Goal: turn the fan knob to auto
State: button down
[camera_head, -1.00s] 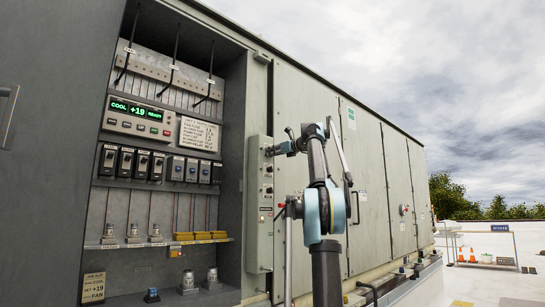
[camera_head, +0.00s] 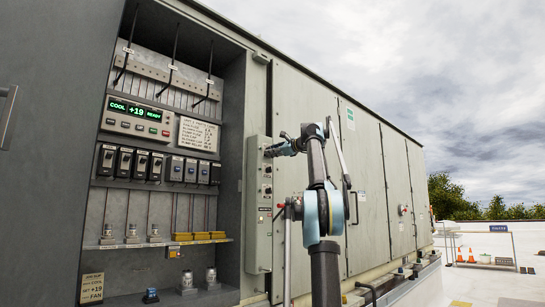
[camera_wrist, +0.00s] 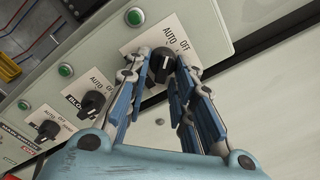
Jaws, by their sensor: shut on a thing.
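The control strip (camera_head: 255,235) is a narrow grey upright panel beside the open cabinet bay. In the wrist view, a black knob (camera_wrist: 161,66) with a white pointer line sits on a white plate marked AUTO and OFF (camera_wrist: 140,40). My gripper (camera_wrist: 160,68) is shut on this knob, with a finger on each side. The fingers hide part of its plate, so I cannot read its name. In the head view my gripper (camera_head: 268,152) is at the strip's upper part, and the knob is hidden.
Two similar black knobs (camera_wrist: 92,103) and (camera_wrist: 48,129) sit in line on the same strip, with green lamps (camera_wrist: 65,69) beside them. The bay holds a display (camera_head: 139,111) reading COOL +19 READY, and a note (camera_head: 92,288). Closed doors (camera_head: 370,190) stand to the right.

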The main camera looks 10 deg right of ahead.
dwell(0.4)
jog(key=c, duration=1.5)
grip_release()
jog(key=shift+c, duration=0.2)
jog(key=v, duration=1.2)
jog(key=shift+w+f, duration=0.1)
